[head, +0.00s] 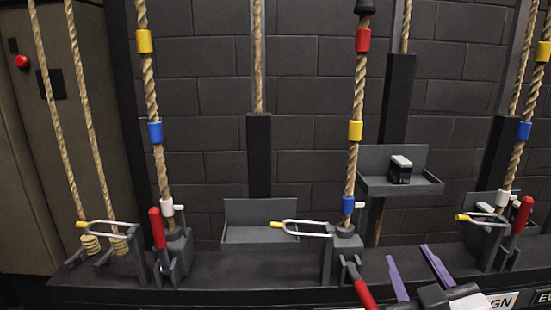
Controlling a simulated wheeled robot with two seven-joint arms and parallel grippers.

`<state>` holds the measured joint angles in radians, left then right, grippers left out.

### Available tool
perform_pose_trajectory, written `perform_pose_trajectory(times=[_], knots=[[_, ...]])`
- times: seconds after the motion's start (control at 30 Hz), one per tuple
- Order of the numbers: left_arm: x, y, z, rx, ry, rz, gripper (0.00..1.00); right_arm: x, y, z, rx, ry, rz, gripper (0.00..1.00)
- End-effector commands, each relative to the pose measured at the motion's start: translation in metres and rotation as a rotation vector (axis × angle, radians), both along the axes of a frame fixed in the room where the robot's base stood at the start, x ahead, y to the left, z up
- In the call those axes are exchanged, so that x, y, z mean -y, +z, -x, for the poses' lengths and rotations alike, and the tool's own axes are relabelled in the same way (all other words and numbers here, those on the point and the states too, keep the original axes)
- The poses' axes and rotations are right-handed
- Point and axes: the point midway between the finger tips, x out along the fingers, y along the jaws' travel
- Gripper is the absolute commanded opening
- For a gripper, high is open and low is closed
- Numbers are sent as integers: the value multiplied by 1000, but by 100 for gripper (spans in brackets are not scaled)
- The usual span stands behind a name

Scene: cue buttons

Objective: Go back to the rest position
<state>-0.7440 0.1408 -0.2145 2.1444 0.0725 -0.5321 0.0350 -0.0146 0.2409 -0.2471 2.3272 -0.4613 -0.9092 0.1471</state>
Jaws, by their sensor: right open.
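My right gripper (407,253) comes in from the bottom right edge, with two purple fingers spread apart and nothing between them. It is just right of a red-handled lever (365,292) that tilts down toward the viewer; I see a gap between them. My left gripper is not in view.
A dark rail (240,264) runs across the front. Red levers at left (157,228) and right (523,215) stand nearly upright. Ropes with coloured bands hang before a dark block wall (310,80). A small black box with a white top (400,170) sits on a grey shelf (425,185).

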Motion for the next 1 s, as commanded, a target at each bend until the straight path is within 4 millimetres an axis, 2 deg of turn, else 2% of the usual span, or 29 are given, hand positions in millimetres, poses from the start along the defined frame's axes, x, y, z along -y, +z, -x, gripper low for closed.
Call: perform_pose_trajectory(times=[0.03,0.1,0.2,0.3,0.4,0.5,0.73,1.0], knots=[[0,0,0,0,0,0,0,3,-40,16,-121,-15,-41,42],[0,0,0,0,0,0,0,6,-87,41,-278,-32,-88,42],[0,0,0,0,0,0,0,5,-147,84,-494,-48,-148,42],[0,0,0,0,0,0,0,1,-188,126,-668,-53,-194,42],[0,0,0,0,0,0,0,-3,-217,164,-808,-55,-226,42],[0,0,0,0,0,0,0,-8,-237,198,-927,-52,-254,42],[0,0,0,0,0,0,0,-20,-268,273,-1170,-39,-306,42],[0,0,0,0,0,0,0,-45,-291,244,-1018,52,-354,42]])
